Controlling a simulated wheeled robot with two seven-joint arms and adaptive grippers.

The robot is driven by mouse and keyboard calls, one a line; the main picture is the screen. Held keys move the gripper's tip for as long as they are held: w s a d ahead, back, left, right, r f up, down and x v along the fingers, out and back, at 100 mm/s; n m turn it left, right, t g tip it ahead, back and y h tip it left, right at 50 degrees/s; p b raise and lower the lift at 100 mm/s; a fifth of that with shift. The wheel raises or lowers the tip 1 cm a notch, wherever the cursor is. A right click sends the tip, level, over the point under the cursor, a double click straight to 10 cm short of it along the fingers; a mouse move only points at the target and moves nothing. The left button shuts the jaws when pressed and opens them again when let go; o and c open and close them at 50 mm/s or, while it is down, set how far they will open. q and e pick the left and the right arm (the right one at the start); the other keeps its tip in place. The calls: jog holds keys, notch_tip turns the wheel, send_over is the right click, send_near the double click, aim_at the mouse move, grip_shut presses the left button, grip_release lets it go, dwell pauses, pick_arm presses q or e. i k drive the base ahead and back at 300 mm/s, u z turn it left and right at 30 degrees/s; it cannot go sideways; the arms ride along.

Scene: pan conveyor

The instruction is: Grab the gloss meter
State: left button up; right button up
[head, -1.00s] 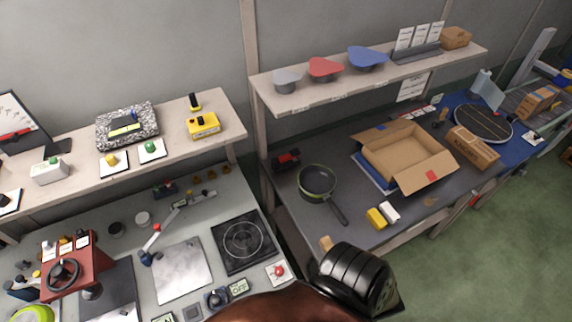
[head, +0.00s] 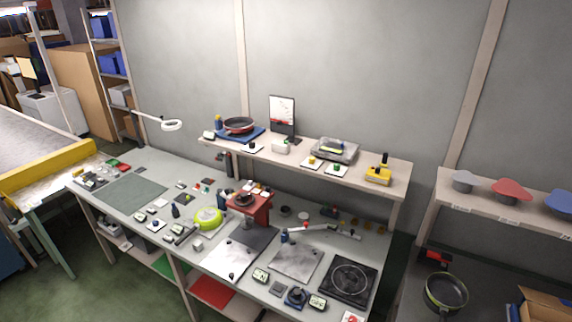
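No item is clearly marked as the gloss meter, and I cannot tell which one it is. A yellow device with a black top (head: 378,175) stands near the shelf's right end. A grey slab (head: 345,156) with a small yellow-green device (head: 334,149) on it lies between them. Neither of my grippers is in view.
The raised shelf (head: 395,163) stands over a crowded workbench with a red press (head: 249,203), steel plates and a black hotplate (head: 350,279). A green mat (head: 131,192) is bare at left.

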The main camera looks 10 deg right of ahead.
aim_at(278, 145)
jog(key=u, duration=0.5)
jog(key=i, duration=0.4)
jog(key=u, duration=0.25)
